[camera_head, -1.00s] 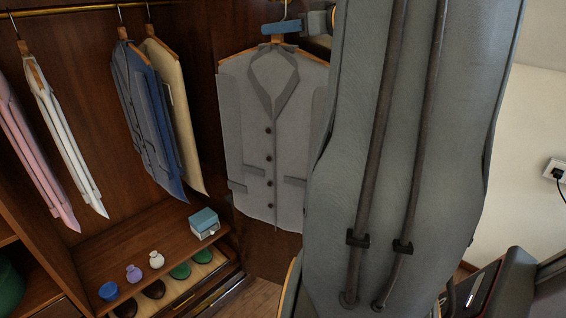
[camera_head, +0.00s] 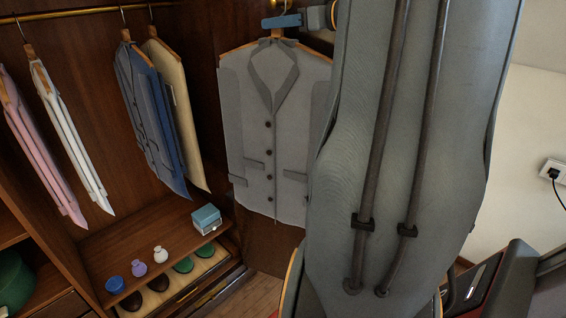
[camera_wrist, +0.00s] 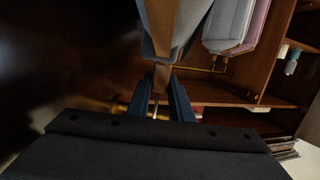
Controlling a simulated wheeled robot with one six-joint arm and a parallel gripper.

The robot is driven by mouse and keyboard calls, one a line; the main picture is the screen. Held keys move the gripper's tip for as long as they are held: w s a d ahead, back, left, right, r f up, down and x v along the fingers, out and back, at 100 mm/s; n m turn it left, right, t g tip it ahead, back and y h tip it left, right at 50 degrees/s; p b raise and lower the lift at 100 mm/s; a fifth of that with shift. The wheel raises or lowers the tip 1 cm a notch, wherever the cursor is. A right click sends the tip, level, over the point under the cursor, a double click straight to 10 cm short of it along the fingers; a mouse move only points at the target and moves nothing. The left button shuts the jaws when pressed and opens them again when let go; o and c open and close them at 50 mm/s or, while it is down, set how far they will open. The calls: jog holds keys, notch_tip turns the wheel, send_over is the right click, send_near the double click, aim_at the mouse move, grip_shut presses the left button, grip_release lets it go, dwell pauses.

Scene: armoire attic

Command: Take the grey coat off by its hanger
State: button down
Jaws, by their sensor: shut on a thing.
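The grey coat (camera_head: 270,130) hangs upright in the middle of the head view, buttoned, with its right side partly behind my arm. Its wooden hanger (camera_head: 232,50) shows at the shoulders. My gripper (camera_head: 282,20) is at the hanger's neck, just above the collar, near the top edge. In the wrist view, my gripper's blue fingers (camera_wrist: 163,98) are shut around the wooden neck of the hanger (camera_wrist: 161,77), with the coat (camera_wrist: 185,22) beyond. The top of the hook is cut off in the head view, so I cannot tell whether it touches a rod.
A brass rod (camera_head: 90,10) carries a pink garment (camera_head: 40,155), a white garment (camera_head: 72,135), a blue jacket (camera_head: 150,115) and a cream one (camera_head: 180,110). Below, a shelf holds a blue box (camera_head: 206,217) and small bottles. A wall socket (camera_head: 552,172) is at the right.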

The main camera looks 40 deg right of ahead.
jog(key=shift+s+d+r, duration=0.1)
jog(key=shift+r, duration=0.05)
jog(key=shift+d+f+p+v, duration=0.15)
jog(key=shift+p+v, duration=0.45)
jog(key=shift+v, duration=0.35)
jog(key=shift+d+f+p+v, duration=0.15)
jog(key=shift+p+v, duration=0.5)
jog(key=shift+v, duration=0.35)
jog(key=shift+d+f+p+v, duration=0.15)
jog(key=shift+p+v, duration=0.45)
jog(key=shift+v, duration=0.35)
jog(key=shift+d+f+v, duration=0.1)
jog(key=shift+f+v, duration=0.05)
jog(key=shift+v, duration=0.8)
jog(key=shift+d+f+v, duration=0.15)
jog(key=shift+v, duration=0.8)
jog(key=shift+d+f+v, duration=0.1)
jog(key=shift+f+v, duration=0.05)
jog(key=shift+v, duration=0.75)
